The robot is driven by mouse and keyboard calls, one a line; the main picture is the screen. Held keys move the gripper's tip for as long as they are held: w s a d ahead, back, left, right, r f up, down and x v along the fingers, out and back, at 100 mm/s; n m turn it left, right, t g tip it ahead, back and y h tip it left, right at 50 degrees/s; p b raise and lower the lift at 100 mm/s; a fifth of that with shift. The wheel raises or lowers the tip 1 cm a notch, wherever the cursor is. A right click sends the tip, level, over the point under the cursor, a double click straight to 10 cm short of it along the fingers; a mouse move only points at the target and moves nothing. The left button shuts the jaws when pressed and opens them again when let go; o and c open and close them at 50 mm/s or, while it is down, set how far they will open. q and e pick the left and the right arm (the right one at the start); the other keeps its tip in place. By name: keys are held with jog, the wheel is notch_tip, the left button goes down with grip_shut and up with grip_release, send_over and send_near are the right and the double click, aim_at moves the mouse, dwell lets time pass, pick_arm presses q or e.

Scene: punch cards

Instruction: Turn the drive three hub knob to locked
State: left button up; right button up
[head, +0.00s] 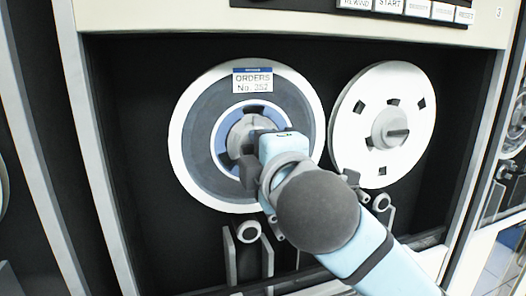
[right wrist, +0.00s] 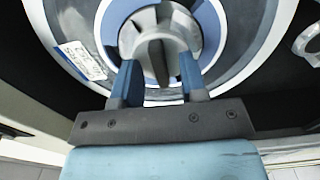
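The drive three hub knob (right wrist: 157,62) is a grey round hub with a raised grip bar at the centre of the left tape reel (head: 190,140). In the head view the hub (head: 240,128) is partly hidden by my right gripper (head: 252,152). In the right wrist view, my right gripper (right wrist: 160,80) has its two blue-grey fingers apart, one on each side of the grip bar. A gap shows between the bar and each finger. The bar points roughly along the picture's vertical there. My left gripper is not in view.
A white reel (head: 400,150) with its own hub knob (head: 396,131) is to the right. The left reel has an "ORDERS No. 352" label (head: 253,80). Rollers (head: 248,232) sit below, control buttons (head: 390,4) above. The cabinet frame (head: 95,150) edges the recess.

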jog(key=shift+s, duration=0.1)
jog(key=b+v, duration=0.8)
jog(key=v, duration=0.5)
jog(key=shift+s, duration=0.3)
jog(key=shift+d, duration=0.15)
